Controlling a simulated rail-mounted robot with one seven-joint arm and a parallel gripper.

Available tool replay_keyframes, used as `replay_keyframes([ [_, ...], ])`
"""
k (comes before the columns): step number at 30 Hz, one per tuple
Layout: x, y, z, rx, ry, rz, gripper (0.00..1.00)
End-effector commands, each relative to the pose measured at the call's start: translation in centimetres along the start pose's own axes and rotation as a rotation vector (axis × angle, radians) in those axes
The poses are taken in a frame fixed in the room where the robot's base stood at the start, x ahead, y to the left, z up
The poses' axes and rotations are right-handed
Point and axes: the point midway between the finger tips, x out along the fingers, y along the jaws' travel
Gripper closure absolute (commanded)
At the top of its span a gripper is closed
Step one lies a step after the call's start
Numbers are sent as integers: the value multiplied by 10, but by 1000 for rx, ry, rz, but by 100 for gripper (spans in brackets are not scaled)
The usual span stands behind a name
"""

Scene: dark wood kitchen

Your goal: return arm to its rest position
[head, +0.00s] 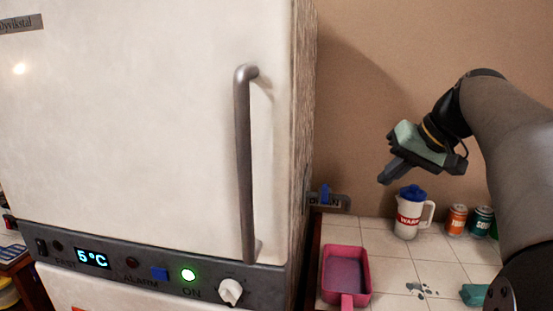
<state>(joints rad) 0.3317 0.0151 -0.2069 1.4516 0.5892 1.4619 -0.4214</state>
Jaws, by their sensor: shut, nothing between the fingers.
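My arm reaches in from the right edge in the head view. My gripper (388,180) hangs in the air over the tiled counter, to the right of the fridge. Its dark fingers are together and hold nothing. They point down and to the left. It is above the white jug with the blue lid (408,216) and touches nothing that I can see.
The white fridge (140,120) fills the left, its door shut, with a grey vertical handle (245,165). The tiled counter (395,262) holds a pink tray (362,272), an orange can (456,219), a green can (482,220) and a teal block (473,294). The wall behind is bare.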

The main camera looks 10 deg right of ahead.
Motion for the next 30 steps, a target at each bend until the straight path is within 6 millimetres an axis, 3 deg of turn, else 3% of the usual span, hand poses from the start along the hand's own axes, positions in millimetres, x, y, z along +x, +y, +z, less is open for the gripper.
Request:
replay_keyframes([
  [5,66,-14,66,39,-134,62,100],
  [9,124,-21,150,27,-258,166,100],
  [12,156,-19,215,-14,-332,249,100],
  [15,176,-12,270,-65,-384,319,100],
  [18,188,-4,310,-112,-415,368,100],
  [22,195,2,335,-146,-432,400,100],
  [30,196,4,340,-150,-435,406,100],
])
